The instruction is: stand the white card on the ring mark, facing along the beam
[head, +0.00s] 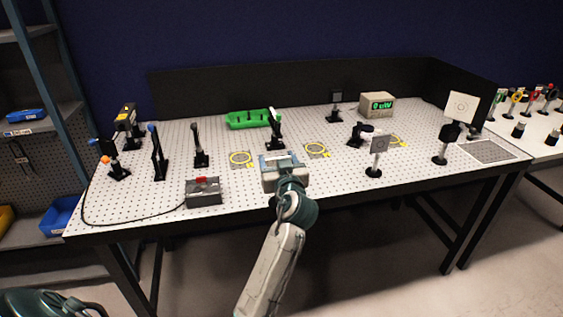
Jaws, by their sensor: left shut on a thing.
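A large white card (461,106) with a faint printed ring stands upright on a black post at the table's right end. Yellow ring marks lie on the perforated tabletop at left (241,159), middle (316,150) and right (399,141). My left gripper (281,157) is shut over the table's front middle, between the left and middle rings. Its own body hides what it grips. My right gripper is out of view.
Black mounts (200,147) stand at the left, with a red-buttoned box (203,191) and its cable in front. A green tray (248,119) and a meter with a green display (377,106) sit at the back. A low black mount (359,134) stands near the right ring.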

